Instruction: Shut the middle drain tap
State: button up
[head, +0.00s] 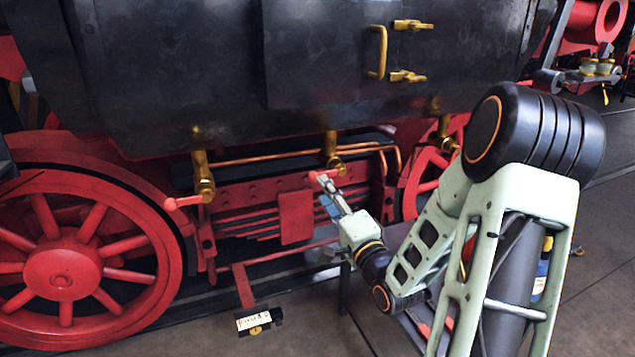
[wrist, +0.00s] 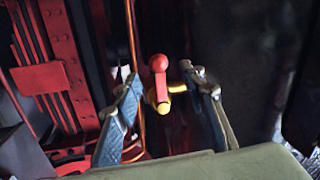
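The middle drain tap (head: 332,157) is a brass tap hanging under the black tank, with a red ball-ended lever (head: 321,177). In the wrist view the red lever (wrist: 160,72) lies across the brass tap body (wrist: 167,92). My gripper (head: 329,187) is at the middle tap, close to the lever. In the wrist view my gripper (wrist: 161,84) is open, with one finger on each side of the lever and tap. I see a gap on both sides of the lever; whether a finger touches the tap behind it is unclear.
A left brass tap (head: 203,182) has its red lever (head: 183,202) pointing left. A right brass tap (head: 445,137) hangs beyond my arm. Copper pipes (head: 270,156) run behind the taps. A large red wheel (head: 62,275) stands at left, and a small sign (head: 254,321) is low in front.

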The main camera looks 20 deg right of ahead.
jog(key=shift+v, duration=2.4)
